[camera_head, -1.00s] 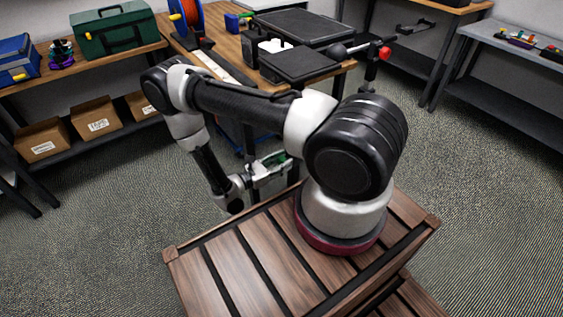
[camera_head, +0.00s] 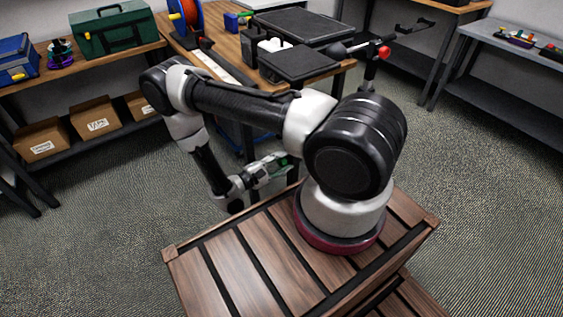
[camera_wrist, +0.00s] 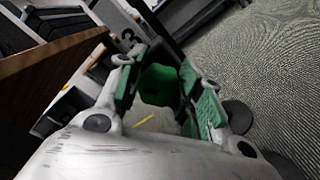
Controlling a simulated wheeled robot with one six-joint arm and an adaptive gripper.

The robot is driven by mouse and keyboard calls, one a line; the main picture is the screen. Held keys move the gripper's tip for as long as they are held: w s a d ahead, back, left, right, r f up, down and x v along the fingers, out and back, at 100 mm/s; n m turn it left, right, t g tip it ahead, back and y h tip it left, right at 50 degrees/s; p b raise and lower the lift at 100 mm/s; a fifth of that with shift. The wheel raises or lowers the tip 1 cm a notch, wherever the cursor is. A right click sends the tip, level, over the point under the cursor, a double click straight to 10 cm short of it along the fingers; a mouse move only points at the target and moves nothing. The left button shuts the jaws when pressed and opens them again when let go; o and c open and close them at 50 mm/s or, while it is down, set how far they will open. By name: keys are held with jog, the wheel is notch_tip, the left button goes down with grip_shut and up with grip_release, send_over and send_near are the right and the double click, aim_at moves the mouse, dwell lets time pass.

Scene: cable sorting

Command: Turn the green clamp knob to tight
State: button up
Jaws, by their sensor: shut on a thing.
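In the wrist view the dark green clamp knob (camera_wrist: 159,86) sits between the two fingers of my gripper (camera_wrist: 163,92). The green finger pads stand close on either side of it, and my gripper is shut on it. In the head view my gripper (camera_head: 277,164) is low, beside the near part of the wooden workbench (camera_head: 225,75). The knob cannot be told apart from the green pads there. The knob's marking and how tight it is cannot be seen.
A shelf with a green toolbox (camera_head: 113,28) and cardboard boxes (camera_head: 93,118) is at left. Open carpet lies at right.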

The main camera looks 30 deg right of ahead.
jog(key=m, duration=0.6)
jog(key=shift+f, duration=0.15)
jog(key=shift+s+m, duration=0.1)
jog(key=shift+m, duration=0.3)
jog(key=o, duration=1)
jog(key=a, duration=1.2)
jog(key=shift+s, duration=0.2)
